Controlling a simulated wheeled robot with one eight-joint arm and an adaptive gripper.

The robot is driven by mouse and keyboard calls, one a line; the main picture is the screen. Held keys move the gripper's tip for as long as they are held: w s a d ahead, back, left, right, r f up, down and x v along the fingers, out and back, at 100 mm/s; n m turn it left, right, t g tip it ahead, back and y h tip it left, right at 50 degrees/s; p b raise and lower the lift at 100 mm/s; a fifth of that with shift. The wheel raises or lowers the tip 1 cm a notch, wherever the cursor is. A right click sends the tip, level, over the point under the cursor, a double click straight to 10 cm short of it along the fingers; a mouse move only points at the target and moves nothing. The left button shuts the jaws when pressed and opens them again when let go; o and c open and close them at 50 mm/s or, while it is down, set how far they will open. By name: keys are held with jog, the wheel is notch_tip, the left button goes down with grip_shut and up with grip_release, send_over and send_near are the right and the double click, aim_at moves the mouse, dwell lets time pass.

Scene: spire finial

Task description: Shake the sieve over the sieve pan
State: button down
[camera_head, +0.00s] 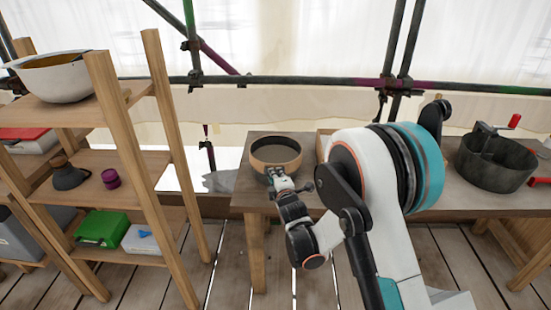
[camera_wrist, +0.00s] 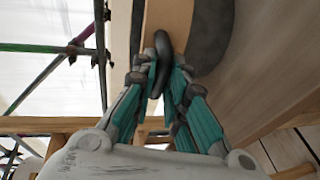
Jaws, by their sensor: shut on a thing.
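The sieve (camera_head: 262,154), a round wooden rim around a dark grey inside, is at the left end of the workbench (camera_head: 243,188). My gripper (camera_head: 280,180) is at its near side. In the wrist view, my gripper (camera_wrist: 163,85) is shut on a dark loop-shaped handle (camera_wrist: 161,48) beside the sieve's pale wooden rim (camera_wrist: 172,18). A dark grey curved surface (camera_wrist: 212,35) shows next to the rim; I cannot tell whether it is the sieve pan. In the head view I cannot make out the pan; the sieve and my gripper cover the bench there.
A dark pot with a red-handled crank (camera_head: 497,160) stands at the bench's right. A wooden-edged item (camera_head: 323,143) is partly behind my arm. A wooden shelf (camera_head: 125,110) at left holds a white bowl (camera_head: 58,82), a green box (camera_head: 101,229) and other items. Scaffold tubes cross behind.

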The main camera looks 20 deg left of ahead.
jog(key=shift+d, duration=0.15)
dwell(3.1)
jog(key=c, duration=1.5)
grip_release()
jog(key=shift+c, duration=0.2)
